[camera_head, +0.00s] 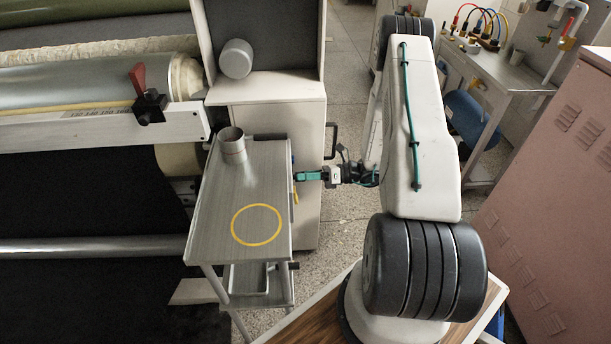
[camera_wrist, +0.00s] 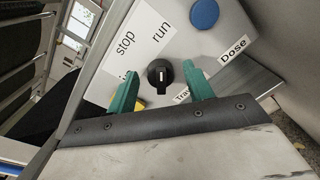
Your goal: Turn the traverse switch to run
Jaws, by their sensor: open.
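The traverse switch is a black rotary knob (camera_wrist: 159,71) with a small white mark, on a pale panel (camera_wrist: 205,50) in the wrist view. The words "stop" and "run" are printed on a white label (camera_wrist: 145,38) above it. A label starting "Tra" (camera_wrist: 182,98) is partly hidden by my right finger. My gripper (camera_wrist: 162,88) is open, with one green finger on each side of the knob in the picture; contact cannot be told. In the head view my gripper (camera_head: 300,176) is at the side of the grey cabinet (camera_head: 270,110), and the knob is hidden.
A blue button (camera_wrist: 204,13) and a "Dose" label (camera_wrist: 233,48) are on the same panel. A metal trolley (camera_head: 215,205) with a metal cup (camera_head: 232,146) stands left of my gripper. A black handle (camera_head: 331,140) sticks out of the cabinet just above my gripper.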

